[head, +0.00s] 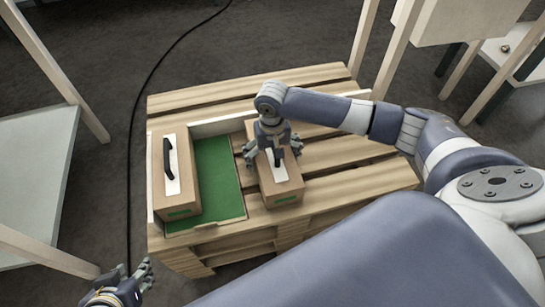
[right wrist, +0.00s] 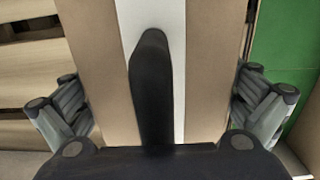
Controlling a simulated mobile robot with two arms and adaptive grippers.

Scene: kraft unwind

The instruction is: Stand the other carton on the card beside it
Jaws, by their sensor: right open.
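One brown carton (head: 178,185) with a white strip and black handle stands upright on the left part of the green card (head: 215,175). The other carton (head: 282,190), also with a white strip and black handle, stands on bare pallet slats just right of the card. My right gripper (head: 272,152) is over this carton, open, with fingers down either side. In the right wrist view the carton (right wrist: 100,60) lies between the open fingers, the black handle (right wrist: 151,85) in the middle; finger contact is unclear. My left gripper (head: 133,272) is open and empty at bottom left.
The wooden pallet (head: 330,150) carries everything, with a low white edging (head: 215,125) behind the card. The green strip between the cartons is bare. A black cable (head: 150,75) crosses the floor; shelving stands left and right.

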